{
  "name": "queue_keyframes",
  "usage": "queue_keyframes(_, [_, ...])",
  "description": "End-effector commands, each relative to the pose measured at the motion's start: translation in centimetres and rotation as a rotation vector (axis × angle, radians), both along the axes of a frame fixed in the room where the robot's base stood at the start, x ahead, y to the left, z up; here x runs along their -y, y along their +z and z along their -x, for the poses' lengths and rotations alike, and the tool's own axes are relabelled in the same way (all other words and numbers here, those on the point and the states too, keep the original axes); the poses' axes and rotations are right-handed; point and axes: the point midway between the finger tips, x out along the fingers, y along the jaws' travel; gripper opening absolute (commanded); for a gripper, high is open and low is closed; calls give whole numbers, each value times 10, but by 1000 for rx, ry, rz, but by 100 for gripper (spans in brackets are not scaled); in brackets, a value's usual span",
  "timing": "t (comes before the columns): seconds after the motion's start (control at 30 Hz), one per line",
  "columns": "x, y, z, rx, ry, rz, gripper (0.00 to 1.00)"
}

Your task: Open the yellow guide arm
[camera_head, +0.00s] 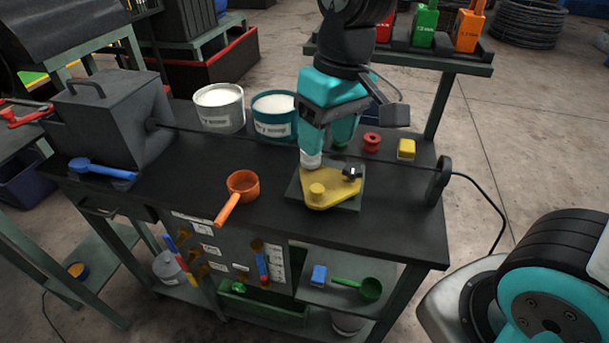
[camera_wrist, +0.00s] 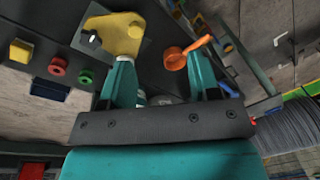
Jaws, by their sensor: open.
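The yellow guide arm (camera_head: 335,192) is a flat, rounded triangular plate with a raised round boss. It lies on a dark square base (camera_head: 294,193) on the bench. A small black knob (camera_head: 351,172) with a pale part sits at its back right corner. My gripper (camera_head: 322,152) points down just above and behind the plate's back left side. In the wrist view my gripper (camera_wrist: 163,70) shows two teal fingers spread apart with nothing between them. The guide arm (camera_wrist: 118,36) is by the left finger there; I cannot tell if they touch. The base is partly hidden.
An orange ladle (camera_head: 242,186) lies left of the guide arm. A red spool (camera_head: 372,142) and a yellow block (camera_head: 406,149) stand behind right. A thin line runs from the grey box (camera_head: 108,120) to a dark disc (camera_head: 440,180). Two buckets (camera_head: 219,106) stand behind.

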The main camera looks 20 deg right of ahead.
Motion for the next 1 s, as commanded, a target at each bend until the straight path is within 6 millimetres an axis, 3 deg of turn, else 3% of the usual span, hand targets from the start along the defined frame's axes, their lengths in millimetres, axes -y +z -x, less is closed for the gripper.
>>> queue_keyframes(0.03, [4,8,-20,-14,-46,38,56])
queue_keyframes(0.1, [10,7,-41,-22,-103,81,56])
queue_keyframes(0.23, [17,3,-62,-31,-166,127,56])
queue_keyframes(0.47, [18,-29,-64,-36,-175,137,56])
queue_keyframes(1.0, [17,-146,-63,-34,-172,137,56])
